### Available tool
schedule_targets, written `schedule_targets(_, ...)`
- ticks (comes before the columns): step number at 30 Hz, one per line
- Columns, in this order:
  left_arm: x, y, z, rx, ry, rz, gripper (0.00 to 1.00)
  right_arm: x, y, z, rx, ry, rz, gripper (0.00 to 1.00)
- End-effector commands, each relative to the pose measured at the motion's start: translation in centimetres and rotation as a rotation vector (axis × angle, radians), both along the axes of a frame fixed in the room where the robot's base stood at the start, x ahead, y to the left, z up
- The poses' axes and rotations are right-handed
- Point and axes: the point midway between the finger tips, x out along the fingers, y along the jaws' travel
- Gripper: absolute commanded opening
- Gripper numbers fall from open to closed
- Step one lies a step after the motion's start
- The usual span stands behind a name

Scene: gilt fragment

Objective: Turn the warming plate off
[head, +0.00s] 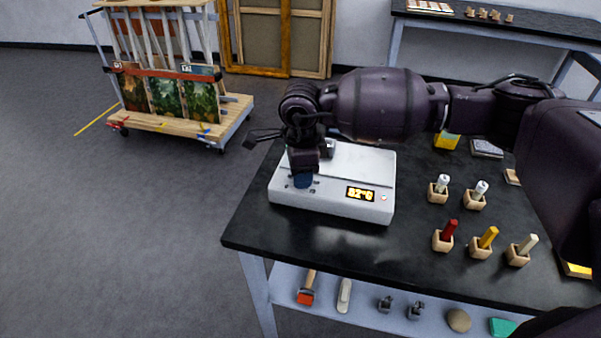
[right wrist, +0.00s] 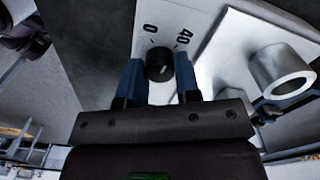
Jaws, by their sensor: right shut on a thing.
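The warming plate (head: 345,170) is a white box with a flat top on the black table. Its front display (head: 360,194) is lit with yellow characters, which look like a temperature in °C. A small light or button (head: 384,198) sits right of the display. In the right wrist view the plate's dark round knob (right wrist: 159,63) has "0" and "40" marks beside it; its exact setting is unclear. My right gripper (right wrist: 160,82) has its blue fingers on both sides of the knob, shut on it. In the head view this gripper (head: 303,180) covers the knob. My left gripper is out of view.
A silver metal cylinder (right wrist: 283,72) stands close beside the gripper. Wooden blocks holding red (head: 445,236), yellow (head: 484,242) and white sticks stand at the right of the black table (head: 300,243). A lower shelf (head: 365,300) holds tools.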

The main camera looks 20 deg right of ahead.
Motion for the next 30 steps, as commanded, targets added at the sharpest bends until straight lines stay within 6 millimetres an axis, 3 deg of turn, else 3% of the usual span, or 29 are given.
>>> schedule_targets(18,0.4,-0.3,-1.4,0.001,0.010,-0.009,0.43,0.0,0.0,-0.3,0.002,0.003,0.549,0.07)
schedule_targets(30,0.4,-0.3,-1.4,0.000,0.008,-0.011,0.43,0.0,0.0,-0.1,0.000,0.002,0.733,0.07)
